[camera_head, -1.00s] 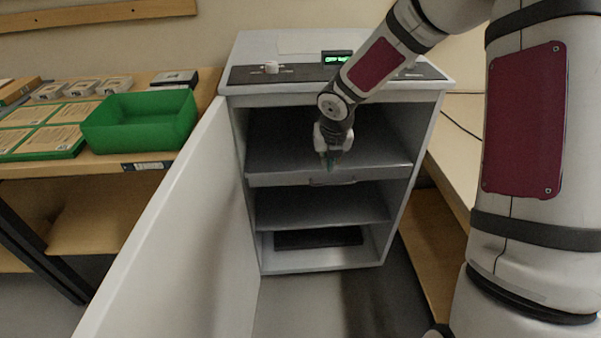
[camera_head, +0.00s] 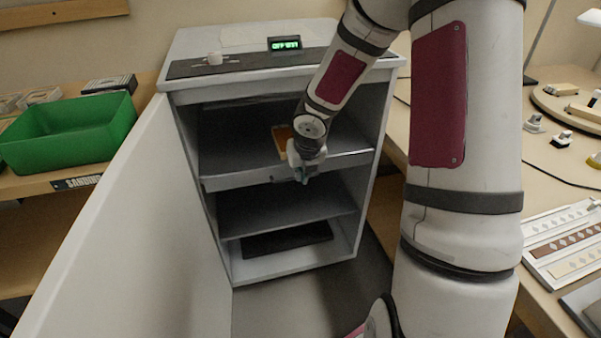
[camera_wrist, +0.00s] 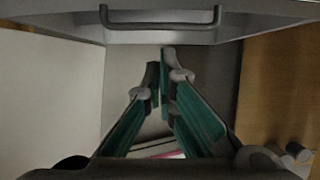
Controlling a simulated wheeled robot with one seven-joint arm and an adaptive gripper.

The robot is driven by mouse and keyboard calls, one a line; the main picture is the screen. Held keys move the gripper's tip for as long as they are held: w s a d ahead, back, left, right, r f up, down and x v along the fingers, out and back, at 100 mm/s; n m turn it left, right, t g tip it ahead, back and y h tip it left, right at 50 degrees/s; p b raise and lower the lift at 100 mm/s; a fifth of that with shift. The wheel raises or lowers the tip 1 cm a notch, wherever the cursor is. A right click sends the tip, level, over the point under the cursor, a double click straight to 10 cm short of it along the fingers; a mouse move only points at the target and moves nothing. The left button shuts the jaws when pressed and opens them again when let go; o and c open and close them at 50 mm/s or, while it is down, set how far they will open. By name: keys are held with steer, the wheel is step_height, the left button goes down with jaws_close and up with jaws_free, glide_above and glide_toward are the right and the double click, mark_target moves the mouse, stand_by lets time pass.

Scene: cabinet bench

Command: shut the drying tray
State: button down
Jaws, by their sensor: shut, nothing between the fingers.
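The drying tray (camera_head: 228,183) is the upper grey tray in the open white cabinet (camera_head: 172,90). Its front panel spans the opening; how far it sticks out is hard to tell. An orange-brown piece (camera_head: 281,139) lies on it, partly hidden by my arm. My gripper (camera_head: 303,178) is in front of the tray's front panel, at about handle height. In the wrist view the tray's front (camera_wrist: 260,17) and its dark bar handle (camera_wrist: 160,20) run across the top. My gripper's fingertips (camera_wrist: 163,65) are together and empty, apart from the handle in that picture.
The cabinet door (camera_head: 120,220) stands wide open at the left. A lower shelf (camera_head: 285,208) and a dark slab (camera_head: 287,239) are below the tray. A green bin (camera_head: 65,132) sits on the left bench. The right bench holds sample strips (camera_head: 565,243) and small items.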

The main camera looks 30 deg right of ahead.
steer(key=shift+w+d+f+b, duration=0.25)
steer(key=shift+w+f, duration=0.15)
steer(key=shift+w, duration=0.4)
steer(key=shift+w+d+f+b, duration=0.1)
steer(key=shift+w+d+f, duration=0.25)
steer(key=shift+w, duration=0.45)
steer(key=shift+w+d+f+b, duration=0.2)
steer(key=shift+w+f, duration=0.25)
steer(key=shift+w, duration=0.35)
steer(key=shift+w, duration=0.1)
steer(key=shift+w+d+r+p, duration=0.1)
steer(key=shift+w+r+p, duration=0.1)
steer(key=shift+w+p, duration=0.65)
steer(key=w+p, duration=0.2)
steer(key=shift+w+d+p, duration=0.1)
steer(key=shift+d+p, duration=0.3)
steer(key=shift+w+d+f, duration=0.15)
steer(key=shift+w, duration=0.35)
